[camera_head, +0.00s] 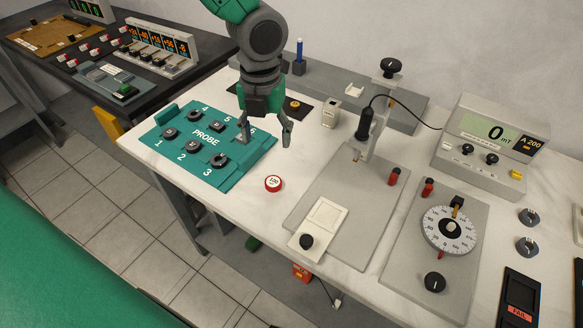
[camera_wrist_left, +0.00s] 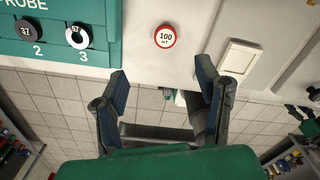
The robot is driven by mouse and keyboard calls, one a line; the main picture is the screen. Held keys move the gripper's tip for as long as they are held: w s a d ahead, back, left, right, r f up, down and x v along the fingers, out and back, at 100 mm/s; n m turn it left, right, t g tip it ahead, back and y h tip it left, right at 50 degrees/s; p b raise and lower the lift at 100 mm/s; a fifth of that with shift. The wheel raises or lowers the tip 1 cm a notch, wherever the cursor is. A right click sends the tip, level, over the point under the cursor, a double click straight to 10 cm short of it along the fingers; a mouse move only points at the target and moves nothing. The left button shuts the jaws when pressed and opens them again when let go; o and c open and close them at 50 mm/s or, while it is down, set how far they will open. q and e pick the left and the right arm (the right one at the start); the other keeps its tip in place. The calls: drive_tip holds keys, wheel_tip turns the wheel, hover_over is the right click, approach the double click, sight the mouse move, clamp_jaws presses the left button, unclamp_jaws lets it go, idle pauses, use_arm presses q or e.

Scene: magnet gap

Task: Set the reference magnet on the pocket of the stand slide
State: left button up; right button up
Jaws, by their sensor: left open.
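The reference magnet is a round red-rimmed disc (camera_head: 273,183) with a white face, lying on the white bench top between the teal probe tray and the stand. In the left wrist view the disc (camera_wrist_left: 165,37) reads "100 mT". The stand (camera_head: 340,200) is a grey plate with a post and a black probe. Its slide (camera_head: 308,232) is a cream plate with a square pocket (camera_head: 326,213) and a black knob; it also shows in the left wrist view (camera_wrist_left: 240,57). My left gripper (camera_head: 266,141) is open and empty, above the bench behind the disc.
The teal probe tray (camera_head: 172,181) holds several numbered dark round pieces, left of the disc. A dial plate (camera_head: 440,262) and a meter reading 0 mT (camera_head: 490,140) are at the right. The bench around the disc is clear; its front edge is close.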

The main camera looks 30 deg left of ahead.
use_arm(q)
drive_tip(key=b, duration=0.1)
hover_over(273, 181)
drive_tip(key=f, duration=0.7)
drive_tip(key=shift+d+f, duration=0.15)
drive_tip(key=shift+d, duration=0.2)
drive_tip(key=shift+f, duration=0.3)
drive_tip(key=shift+a+f, duration=0.25)
drive_tip(key=f, duration=0.3)
drive_tip(key=f+b, duration=0.1)
drive_tip(key=shift+a+f, duration=0.3)
drive_tip(key=shift+d+f, duration=0.15)
drive_tip(key=shift+f, duration=0.1)
drive_tip(key=shift+d+r, duration=0.15)
drive_tip(key=shift+d, duration=0.15)
drive_tip(key=c, duration=1.3)
drive_tip(key=shift+s+a, duration=0.1)
drive_tip(key=shift+a, duration=0.15)
use_arm(e)
drive_tip(key=shift+s+d+f, duration=0.1)
drive_tip(key=shift+d+f, duration=0.1)
drive_tip(key=shift+f, duration=0.4)
drive_tip(key=shift+s+d+f, duration=0.1)
drive_tip(key=shift+d+f, duration=0.05)
drive_tip(key=shift+f, duration=0.45)
